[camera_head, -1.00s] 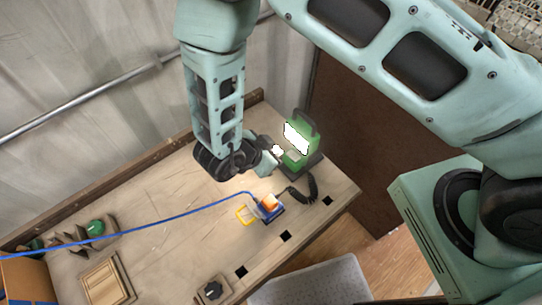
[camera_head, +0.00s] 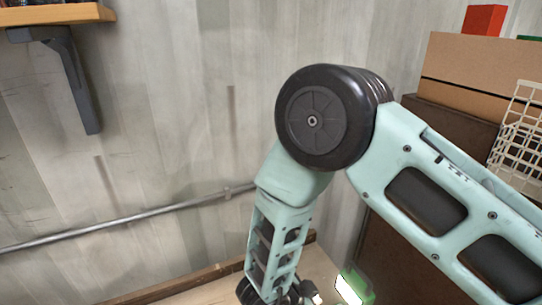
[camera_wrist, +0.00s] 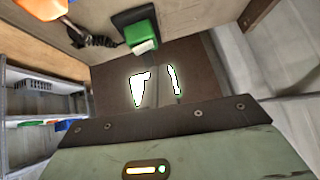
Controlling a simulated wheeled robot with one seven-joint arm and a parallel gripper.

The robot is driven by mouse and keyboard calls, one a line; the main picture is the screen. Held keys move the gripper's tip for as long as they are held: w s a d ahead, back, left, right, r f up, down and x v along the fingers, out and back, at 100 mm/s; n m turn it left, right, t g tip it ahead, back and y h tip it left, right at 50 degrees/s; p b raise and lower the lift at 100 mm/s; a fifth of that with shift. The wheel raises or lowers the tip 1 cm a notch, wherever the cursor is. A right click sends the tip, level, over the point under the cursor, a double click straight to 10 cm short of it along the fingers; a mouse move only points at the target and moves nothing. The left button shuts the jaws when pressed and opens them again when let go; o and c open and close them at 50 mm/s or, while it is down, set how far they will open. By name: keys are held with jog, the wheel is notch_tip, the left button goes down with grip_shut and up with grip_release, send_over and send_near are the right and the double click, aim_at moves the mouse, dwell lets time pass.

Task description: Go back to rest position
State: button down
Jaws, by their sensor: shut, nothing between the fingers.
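My arm hangs down in front of the wall in the head view, and its end runs off the bottom edge. My gripper (camera_wrist: 156,86) shows in the wrist view as two glaring white finger shapes in front of my teal wrist housing. It is shut with nothing held. In the head view only a small part near my wrist shows at the bottom edge. The gripper is above the workbench (camera_head: 212,294), apart from the things on it.
A green device (camera_head: 367,296) with a glaring white face stands right of my wrist. A wall pipe (camera_head: 130,218) runs behind the arm. A shelf (camera_head: 40,15) is at upper left; a cardboard box (camera_head: 470,65) and a white wire basket (camera_head: 520,135) are at right.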

jog(key=a+r+n+y+b, duration=0.4)
jog(key=a+r+n+y, duration=0.55)
jog(key=a+r, duration=0.2)
jog(key=s+d+r+n+g+y+b, duration=0.25)
jog(key=s+r+n, duration=0.35)
jog(key=s, duration=0.3)
jog(key=s+d+r+n+g+h+b, duration=0.1)
jog(key=s+d+n+g+h, duration=0.1)
jog(key=s+d+n+h, duration=0.2)
jog(key=s+d+n, duration=0.1)
jog(key=s+d, duration=0.2)
jog(key=d, duration=0.4)
jog(key=shift+s+n, duration=0.2)
jog(key=shift+n, duration=0.15)
